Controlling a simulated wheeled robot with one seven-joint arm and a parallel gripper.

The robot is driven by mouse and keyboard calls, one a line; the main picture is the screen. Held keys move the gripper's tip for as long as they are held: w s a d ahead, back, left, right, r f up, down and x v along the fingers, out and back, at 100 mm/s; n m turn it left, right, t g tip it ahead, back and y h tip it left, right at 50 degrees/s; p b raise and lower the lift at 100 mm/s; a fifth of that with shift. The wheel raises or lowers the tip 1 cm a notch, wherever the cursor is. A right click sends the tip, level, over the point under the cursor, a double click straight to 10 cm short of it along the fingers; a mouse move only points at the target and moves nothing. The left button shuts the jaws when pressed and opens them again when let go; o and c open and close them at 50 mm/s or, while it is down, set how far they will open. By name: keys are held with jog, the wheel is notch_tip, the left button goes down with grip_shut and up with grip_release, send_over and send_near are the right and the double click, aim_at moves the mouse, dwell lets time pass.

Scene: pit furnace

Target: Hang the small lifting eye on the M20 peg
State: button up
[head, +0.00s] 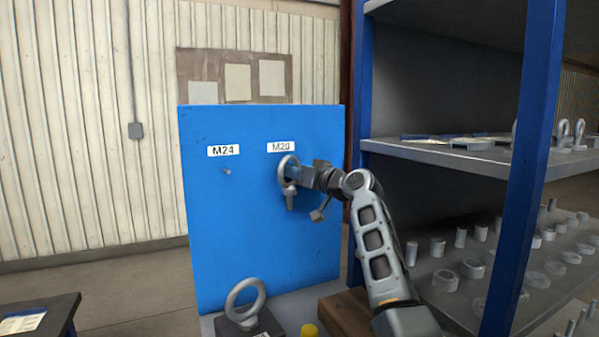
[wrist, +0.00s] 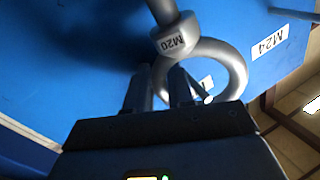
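The small lifting eye (head: 289,183) is a grey ring with a shank, in front of the blue board just below the M20 label (head: 281,147). Its shank points down in the head view. In the wrist view its collar (wrist: 175,38) reads M20. My gripper (head: 293,172) is shut on the side of the ring; the fingers (wrist: 160,88) straddle it in the wrist view. The M20 peg (wrist: 200,88) shows at the ring's opening in the wrist view, its tip overlapping the ring's edge; I cannot tell whether it passes through. The head view hides this peg.
The blue board (head: 240,240) also carries the M24 label (head: 223,150) with an empty peg (head: 227,171). A larger lifting eye (head: 244,302) stands on a dark block below. A yellow object (head: 309,330) is beside it. A blue-framed shelf (head: 540,150) with metal parts stands right.

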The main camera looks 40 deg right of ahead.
jog(key=shift+o, duration=1)
jog(key=shift+w+a+r, duration=0.1)
jog(key=shift+w+a, duration=0.1)
jog(key=shift+w, duration=0.15)
jog(key=shift+s+a+f+b, duration=0.1)
jog(key=shift+s+f+b, duration=0.3)
jog(key=shift+s+b, duration=0.05)
jog(key=shift+o, duration=0.5)
jog(key=s+b, duration=0.1)
jog(key=s, duration=0.6)
jog(key=shift+s+d+r, duration=0.25)
jog(key=shift+d+r, duration=0.05)
jog(key=shift+d, duration=0.1)
jog(key=shift+s, duration=0.1)
